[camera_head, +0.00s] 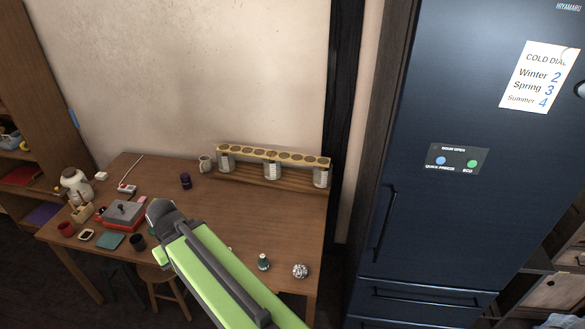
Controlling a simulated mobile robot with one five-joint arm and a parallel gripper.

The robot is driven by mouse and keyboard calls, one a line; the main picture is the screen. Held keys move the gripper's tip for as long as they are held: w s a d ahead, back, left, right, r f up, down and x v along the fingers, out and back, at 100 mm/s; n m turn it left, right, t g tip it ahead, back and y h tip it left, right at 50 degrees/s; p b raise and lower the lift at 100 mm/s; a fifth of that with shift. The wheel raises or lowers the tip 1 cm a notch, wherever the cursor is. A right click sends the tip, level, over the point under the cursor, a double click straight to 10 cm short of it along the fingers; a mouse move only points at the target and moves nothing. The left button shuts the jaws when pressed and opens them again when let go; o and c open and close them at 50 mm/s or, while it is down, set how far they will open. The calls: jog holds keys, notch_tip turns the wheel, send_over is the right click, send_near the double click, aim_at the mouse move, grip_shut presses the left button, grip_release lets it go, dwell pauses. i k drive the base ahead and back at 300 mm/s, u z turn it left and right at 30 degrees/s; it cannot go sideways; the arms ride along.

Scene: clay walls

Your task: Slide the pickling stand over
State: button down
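A long wooden rack with a row of round holes, which looks like the pickling stand (273,155), stands at the back right of the wooden table (215,200), near the wall. Several pale jars or supports show beneath its top board, above a lower wooden base. My green arm reaches in from the bottom of the picture. Its dark grey end, where my gripper (160,212) is, is over the table's front left part, well left of the stand and apart from it. The fingers cannot be made out, so whether they are open or shut is unclear.
A pale mug (205,164) stands just left of the stand, with a dark purple cup (185,181) nearby. A red-and-grey box (124,214) and several small items crowd the table's left. A silvery ball (300,271) and small green bottle (263,262) are at front right. A dark fridge (440,220) stands right.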

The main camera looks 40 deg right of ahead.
aim_at(271, 174)
jog(key=u, duration=0.1)
jog(key=i, duration=1)
jog(key=z, duration=0.1)
